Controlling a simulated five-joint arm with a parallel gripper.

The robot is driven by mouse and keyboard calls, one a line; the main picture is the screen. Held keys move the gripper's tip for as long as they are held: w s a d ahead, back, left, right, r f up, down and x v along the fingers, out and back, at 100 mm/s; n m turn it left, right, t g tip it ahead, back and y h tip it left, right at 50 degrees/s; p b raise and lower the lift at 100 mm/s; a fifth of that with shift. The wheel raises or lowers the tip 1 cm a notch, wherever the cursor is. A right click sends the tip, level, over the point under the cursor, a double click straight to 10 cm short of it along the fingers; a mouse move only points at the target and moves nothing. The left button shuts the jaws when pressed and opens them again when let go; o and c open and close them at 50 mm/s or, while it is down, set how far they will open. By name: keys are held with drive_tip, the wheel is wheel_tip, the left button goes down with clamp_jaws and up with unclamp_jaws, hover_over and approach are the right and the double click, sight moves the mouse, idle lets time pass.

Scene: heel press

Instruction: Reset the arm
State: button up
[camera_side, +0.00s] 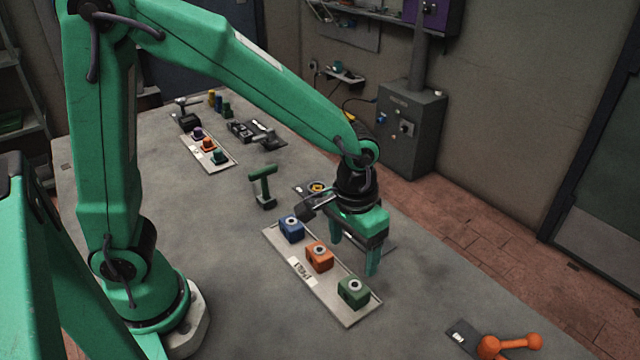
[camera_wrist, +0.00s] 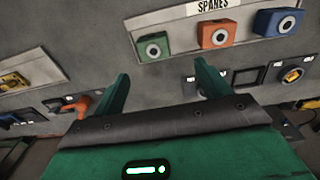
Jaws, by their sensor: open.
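My green gripper (camera_side: 354,250) hangs over the table beside the tray of blocks, on its far right side. Its two fingers are apart with nothing between them. In the wrist view the gripper (camera_wrist: 160,82) also shows spread, empty fingers. The green arm bends down to it from its base at the left.
A pale tray (camera_side: 337,312) holds a blue block (camera_side: 291,229), an orange block (camera_side: 319,257) and a green block (camera_side: 353,292). A green handle (camera_side: 262,187) stands behind it. An orange tool (camera_side: 510,345) lies front right. A second tray (camera_side: 222,167) sits farther back.

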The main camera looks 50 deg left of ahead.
drive_tip(key=s+a+r+t, duration=0.5)
drive_tip(key=s+a+r, duration=0.5)
drive_tip(key=a+r, duration=0.3)
drive_tip(key=shift+s+a+r, duration=0.2)
drive_tip(key=shift+s+a, duration=0.05)
drive_tip(key=shift+a, duration=0.55)
idle(0.3)
